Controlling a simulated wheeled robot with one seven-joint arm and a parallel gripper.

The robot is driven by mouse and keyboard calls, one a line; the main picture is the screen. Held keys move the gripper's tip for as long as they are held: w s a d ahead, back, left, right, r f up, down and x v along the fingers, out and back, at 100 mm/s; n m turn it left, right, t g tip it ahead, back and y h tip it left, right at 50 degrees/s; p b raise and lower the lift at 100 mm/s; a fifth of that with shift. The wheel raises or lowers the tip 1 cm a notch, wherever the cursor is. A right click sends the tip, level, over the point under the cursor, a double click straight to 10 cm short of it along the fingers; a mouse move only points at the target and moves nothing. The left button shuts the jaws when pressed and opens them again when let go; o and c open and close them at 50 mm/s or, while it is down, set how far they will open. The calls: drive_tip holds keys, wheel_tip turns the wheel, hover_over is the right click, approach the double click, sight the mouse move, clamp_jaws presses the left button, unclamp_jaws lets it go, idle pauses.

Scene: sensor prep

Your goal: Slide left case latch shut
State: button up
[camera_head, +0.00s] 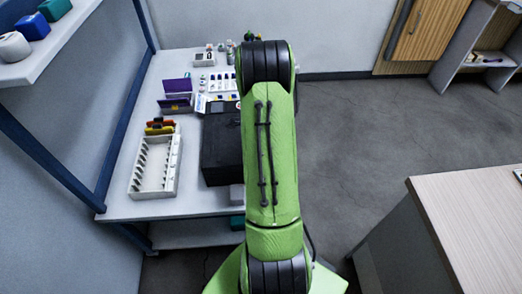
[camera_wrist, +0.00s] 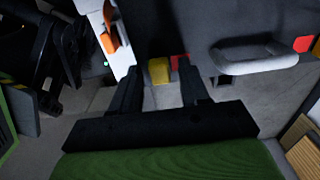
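A black case (camera_head: 221,148) lies on the white workbench in the head view, partly hidden behind my green arm. In the wrist view a dark grey case-like face (camera_wrist: 225,25) fills the top, with a pale grey handle (camera_wrist: 255,55) at right. A yellow piece (camera_wrist: 159,71) and a small red piece (camera_wrist: 178,61) show near its lower edge; I cannot tell for sure which is the latch. My gripper (camera_wrist: 159,66) has its two black fingers apart, with the yellow piece seen between them. Whether they touch it is unclear. The head view hides my gripper behind the arm.
The workbench (camera_head: 200,205) also holds a white slotted rack (camera_head: 155,167), purple boxes (camera_head: 177,95) and small vials. A blue shelf post stands at left. An orange part (camera_wrist: 110,40) on a white piece is close to the left finger. Floor at right is clear before a wooden-topped table (camera_head: 475,210).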

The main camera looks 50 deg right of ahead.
clamp_jaws()
drive_tip(key=shift+w+d+r+p, duration=0.1)
drive_tip(key=shift+w+d+p, duration=0.25)
drive_tip(key=shift+w+d, duration=0.6)
drive_tip(key=shift+o, duration=0.7)
unclamp_jaws()
drive_tip(key=shift+d, duration=0.1)
